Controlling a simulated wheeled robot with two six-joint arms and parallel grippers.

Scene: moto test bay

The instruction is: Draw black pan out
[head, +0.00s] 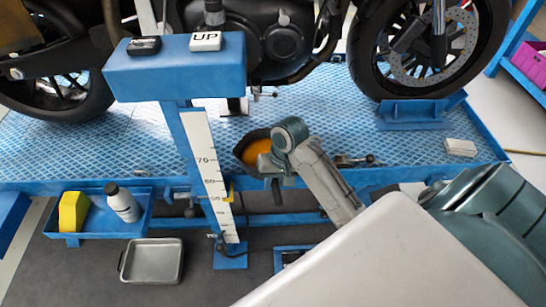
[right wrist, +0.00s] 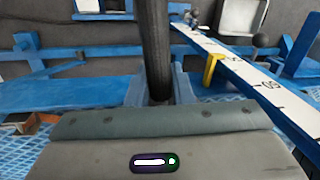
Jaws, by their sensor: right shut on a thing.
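The black pan (head: 252,136) rests on the blue lift deck under the motorcycle, with orange-yellow liquid or lining inside. My right arm hides its right side. My right gripper (head: 270,176) is at the pan's near side, by the deck's front edge. It is shut on a dark bar, apparently the pan's handle (right wrist: 155,45), which stands between the jaws (right wrist: 160,92) in the right wrist view. The pan's bowl is not visible in that view. My left gripper is not in view.
A blue post with a white scale (head: 205,165) stands just left of the pan. A silver tray (head: 152,262) lies on the dark floor. A blue shelf (head: 92,233) holds a yellow block (head: 73,212) and a bottle (head: 122,203). The motorcycle's front wheel (head: 430,50) stands behind right.

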